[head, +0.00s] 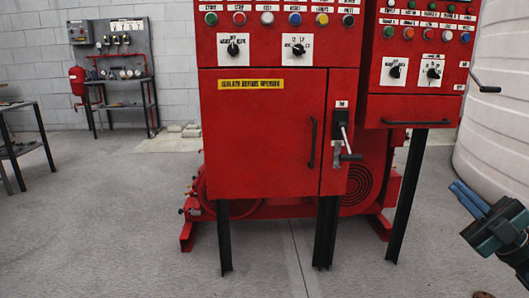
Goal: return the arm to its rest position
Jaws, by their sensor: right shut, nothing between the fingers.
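My right gripper (469,198) shows at the right edge of the head view, with blue fingers and a dark body. Its fingers are together with nothing between them, and they point up and left. It hangs in free air to the right of the red control cabinet (265,140) and touches nothing that I can see. The rest of my right arm runs out of the lower right corner. My left gripper is not in view.
A second red cabinet (412,107) with a crank handle stands at the right, beside a large white tank (505,100). Behind the cabinets is a red pump (372,185). A dark table (22,150) stands at the left.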

